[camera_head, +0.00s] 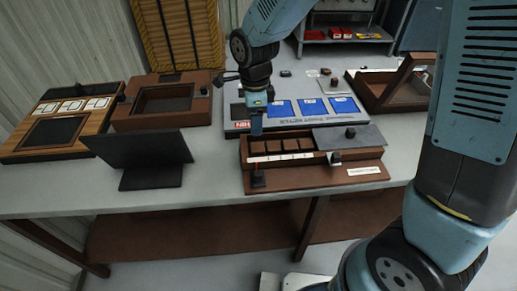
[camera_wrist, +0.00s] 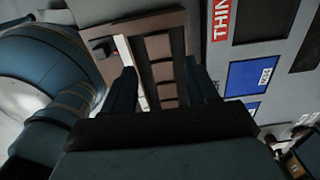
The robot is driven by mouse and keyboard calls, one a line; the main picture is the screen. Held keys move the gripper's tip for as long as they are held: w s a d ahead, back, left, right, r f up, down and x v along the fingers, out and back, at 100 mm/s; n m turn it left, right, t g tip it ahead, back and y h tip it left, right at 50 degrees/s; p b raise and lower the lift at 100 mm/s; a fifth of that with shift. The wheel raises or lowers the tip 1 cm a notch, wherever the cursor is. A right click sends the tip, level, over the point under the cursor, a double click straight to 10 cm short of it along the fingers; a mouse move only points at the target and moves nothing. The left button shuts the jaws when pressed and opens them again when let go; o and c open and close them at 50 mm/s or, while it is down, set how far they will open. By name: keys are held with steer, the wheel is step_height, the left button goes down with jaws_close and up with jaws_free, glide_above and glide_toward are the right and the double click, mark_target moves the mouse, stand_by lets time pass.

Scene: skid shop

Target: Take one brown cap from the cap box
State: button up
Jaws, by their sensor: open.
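The cap box (camera_head: 318,178) is a long brown wooden box on the table, with a grey lid (camera_head: 350,139) over its right part. Several square brown caps (camera_head: 295,145) appear in a row in its uncovered left part. The caps (camera_wrist: 163,71) also show in the wrist view, between my fingers, beside a white strip (camera_wrist: 130,65). My gripper (camera_head: 257,130) points down over the left end of the box, fingers apart and empty. In the wrist view my gripper (camera_wrist: 164,82) straddles the row; its height above the caps is hard to tell.
A grey board with blue cards (camera_head: 312,107) lies just behind the box. A dark tilted panel on a stand (camera_head: 145,150) and brown framed boxes (camera_head: 165,98) stand to the left. An open brown case (camera_head: 390,90) is at the right. Bare table lies in front.

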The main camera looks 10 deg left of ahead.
glide_above(257, 146)
step_height(257, 146, down, 4)
steer(key=shift+a+f, duration=0.15)
steer(key=shift+s+d+f, duration=0.1)
steer(key=shift+d+f, duration=0.05)
steer(key=shift+f, duration=1.2)
steer(key=shift+d+f, duration=0.1)
steer(key=shift+f, duration=1.25)
steer(key=c, duration=0.8)
steer(key=shift+r, duration=0.15)
